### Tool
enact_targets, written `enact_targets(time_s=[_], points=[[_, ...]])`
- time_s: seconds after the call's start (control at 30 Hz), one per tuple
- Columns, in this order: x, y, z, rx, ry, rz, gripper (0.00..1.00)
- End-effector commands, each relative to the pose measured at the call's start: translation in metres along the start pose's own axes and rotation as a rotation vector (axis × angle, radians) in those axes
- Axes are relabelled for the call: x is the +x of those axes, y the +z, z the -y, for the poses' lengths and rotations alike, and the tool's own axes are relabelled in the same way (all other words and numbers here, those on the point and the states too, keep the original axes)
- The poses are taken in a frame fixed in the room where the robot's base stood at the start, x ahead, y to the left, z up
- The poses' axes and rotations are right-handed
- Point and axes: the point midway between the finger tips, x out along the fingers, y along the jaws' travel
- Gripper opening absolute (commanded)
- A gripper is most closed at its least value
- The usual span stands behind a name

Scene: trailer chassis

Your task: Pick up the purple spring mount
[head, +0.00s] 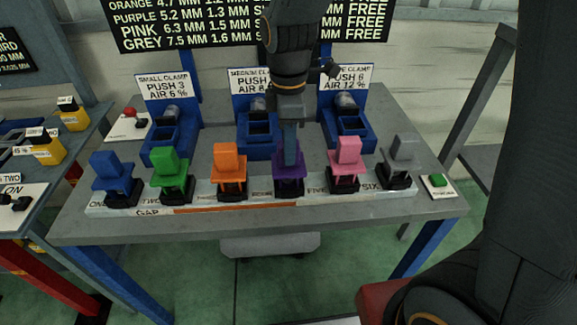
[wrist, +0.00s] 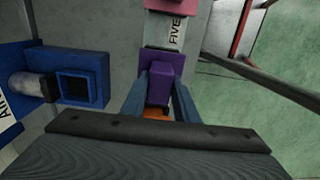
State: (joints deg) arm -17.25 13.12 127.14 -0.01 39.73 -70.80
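The purple spring mount (head: 289,174) stands upright in its black base in the row on the bench. The shaft and fingers of my gripper (head: 290,150) come down over it from above and hide part of its top. In the wrist view the purple mount (wrist: 167,68) lies between the two blue fingers of my gripper (wrist: 161,82), one on each side. The fingers look close to its sides. I cannot tell whether they touch it or leave a small gap.
The orange mount (head: 229,166) and pink mount (head: 346,158) stand close on either side. Blue clamp stations (head: 258,132) are behind the row. Blue (head: 112,178), green (head: 170,174) and grey (head: 399,153) mounts fill the rest. A green button (head: 437,181) sits at the right edge.

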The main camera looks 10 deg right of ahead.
Motion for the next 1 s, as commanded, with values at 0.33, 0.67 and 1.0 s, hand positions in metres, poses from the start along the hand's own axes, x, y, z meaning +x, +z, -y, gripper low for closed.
enact_targets(time_s=[0.33,0.67,1.0], points=[[-0.0003,-0.0001,0.0000,0.000,0.000,0.000,0.00],[-0.0005,-0.0001,-0.0001,0.000,0.000,0.000,0.00],[-0.0006,-0.0002,-0.0002,0.000,0.001,0.000,0.00]])
